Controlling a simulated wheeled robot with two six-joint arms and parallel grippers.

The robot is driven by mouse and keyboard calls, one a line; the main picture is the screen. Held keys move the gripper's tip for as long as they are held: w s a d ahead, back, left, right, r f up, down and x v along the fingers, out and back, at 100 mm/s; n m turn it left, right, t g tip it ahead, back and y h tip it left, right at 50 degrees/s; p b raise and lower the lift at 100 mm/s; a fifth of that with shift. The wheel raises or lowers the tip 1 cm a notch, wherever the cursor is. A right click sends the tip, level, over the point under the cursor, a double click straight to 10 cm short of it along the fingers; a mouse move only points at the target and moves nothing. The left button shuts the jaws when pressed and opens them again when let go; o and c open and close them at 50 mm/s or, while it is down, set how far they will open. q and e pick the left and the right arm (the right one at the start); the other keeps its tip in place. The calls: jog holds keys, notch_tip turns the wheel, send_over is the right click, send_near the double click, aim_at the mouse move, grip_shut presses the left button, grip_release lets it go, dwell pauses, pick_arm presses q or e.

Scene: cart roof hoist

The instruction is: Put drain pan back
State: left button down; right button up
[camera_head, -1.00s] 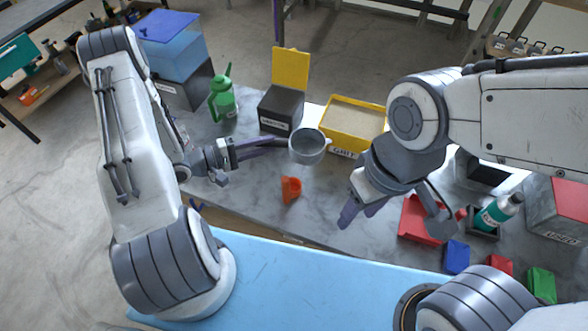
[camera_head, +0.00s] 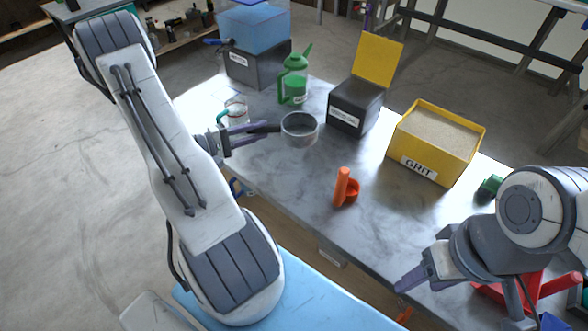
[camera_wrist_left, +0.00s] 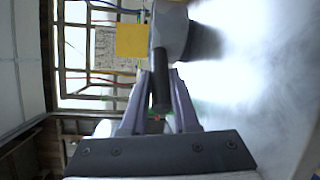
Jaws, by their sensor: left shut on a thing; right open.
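The drain pan (camera_head: 299,129) is a round grey pan with a dark handle. My left gripper (camera_head: 262,130) is shut on the handle, with the pan out to its right in the head view. In the left wrist view the dark handle lies between the two fingers, and the pan's grey side (camera_wrist_left: 170,30) shows beyond them. The pan is over the grey bench (camera_head: 390,240), left of a black box; I cannot tell whether it touches the bench. My right gripper (camera_head: 410,284) is open and empty near the bench's front edge.
The black box (camera_head: 352,110) has a raised yellow lid. A yellow GRIT box (camera_head: 400,150) stands right of it. An orange holder (camera_head: 346,188) stands in front. The bench between is clear.

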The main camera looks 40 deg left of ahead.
aim_at(261, 165)
pick_arm(q)
notch_tip(261, 165, down, 10)
jog(key=shift+r, duration=0.15)
dwell(0.3)
jog(key=c, duration=0.7)
grip_release()
jog(key=shift+o, duration=0.2)
